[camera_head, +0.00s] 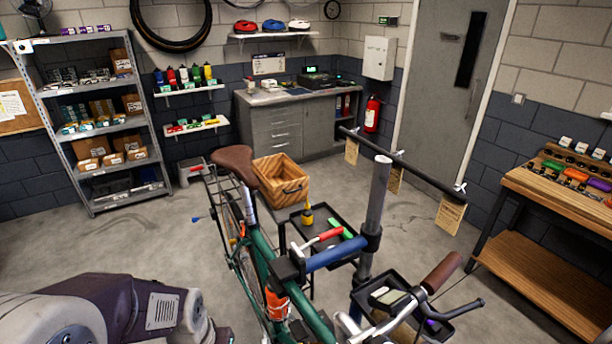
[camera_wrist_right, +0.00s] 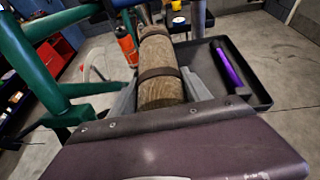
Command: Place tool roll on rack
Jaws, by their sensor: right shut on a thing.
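The tool roll (camera_wrist_right: 160,62) is a brown fabric cylinder with dark straps. In the right wrist view it lies lengthwise between the two grey fingers of my right gripper (camera_wrist_right: 162,95), which is shut on it. Whether the roll still touches anything beneath it is not clear. In the head view a dark rack (camera_head: 217,181) shows behind the brown saddle (camera_head: 235,162) of the green bike (camera_head: 262,248), apart from the held roll. I cannot clearly make out the roll or right gripper in the head view. My left gripper is outside both views.
A black tray (camera_wrist_right: 262,98) with a purple tool (camera_wrist_right: 229,68) is beside the roll. The repair stand's post (camera_head: 376,195), blue clamp (camera_head: 336,254) and handlebar (camera_head: 465,309) crowd the middle. A wooden crate (camera_head: 294,189) stands behind the bike. Floor left of the bike is clear.

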